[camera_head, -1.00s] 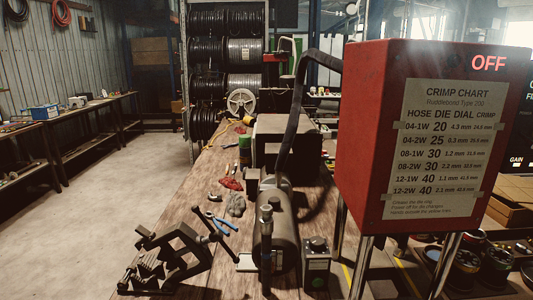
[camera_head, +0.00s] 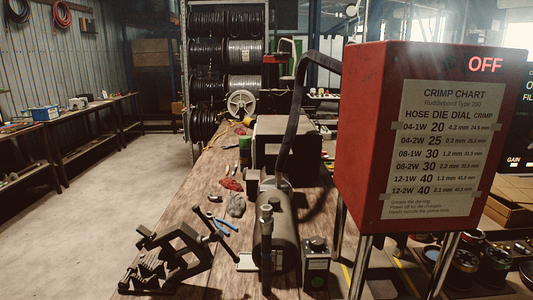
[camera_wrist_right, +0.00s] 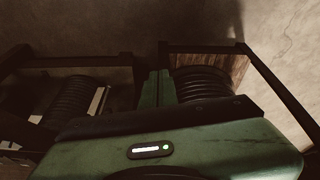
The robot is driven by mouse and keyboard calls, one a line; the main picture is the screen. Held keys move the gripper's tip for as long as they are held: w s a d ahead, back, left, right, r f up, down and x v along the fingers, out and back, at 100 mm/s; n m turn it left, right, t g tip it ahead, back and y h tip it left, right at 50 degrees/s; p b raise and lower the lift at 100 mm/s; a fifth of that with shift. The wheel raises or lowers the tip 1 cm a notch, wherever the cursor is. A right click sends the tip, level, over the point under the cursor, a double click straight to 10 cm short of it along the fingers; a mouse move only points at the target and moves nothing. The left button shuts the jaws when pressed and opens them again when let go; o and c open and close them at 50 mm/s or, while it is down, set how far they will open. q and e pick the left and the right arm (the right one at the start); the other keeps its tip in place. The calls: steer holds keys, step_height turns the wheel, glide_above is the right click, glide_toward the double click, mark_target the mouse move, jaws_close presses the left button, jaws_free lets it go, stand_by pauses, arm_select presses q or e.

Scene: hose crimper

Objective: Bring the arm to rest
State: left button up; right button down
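No gripper and no arm shows clearly in the head view. The right wrist view shows a green housing (camera_wrist_right: 215,148) with a small lit indicator, dark angled bars and black ribbed parts. I take this for my right gripper (camera_wrist_right: 152,88), but cannot tell whether its fingers are open or shut. I see nothing clearly held there. Pale floor shows at the top of that view. In the head view the red crimper box (camera_head: 362,130) stands at the right on metal legs. It carries a crimp chart (camera_head: 437,145) and a lit OFF sign.
A wooden workbench (camera_head: 190,210) runs away from me. On it are a black vise-like tool (camera_head: 172,258), a dark cylinder (camera_head: 284,235), a small dial box (camera_head: 317,265) and blue pliers (camera_head: 220,226). Hose reels (camera_head: 243,50) stand behind. The floor (camera_head: 90,215) at the left is clear.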

arm_select(q)
step_height(320, 180, down, 24)
steer(key=s+g, duration=0.1)
steer(key=s, duration=0.2)
arm_select(e)
step_height(320, 180, down, 24)
steer(key=s+g, duration=0.1)
steer(key=s, duration=0.2)
arm_select(q)
steer(key=s+a+f+g, duration=0.1)
steer(key=s+a+f, duration=0.2)
steer(key=s+f, duration=1.2)
steer(key=shift+s+f, duration=0.2)
steer(key=shift+s, duration=0.3)
arm_select(e)
steer(key=s+d+f+g, duration=0.1)
steer(key=s+d+f, duration=0.2)
steer(key=s+f, duration=1.2)
steer(key=shift+s+f, duration=0.2)
steer(key=shift+s, duration=0.3)
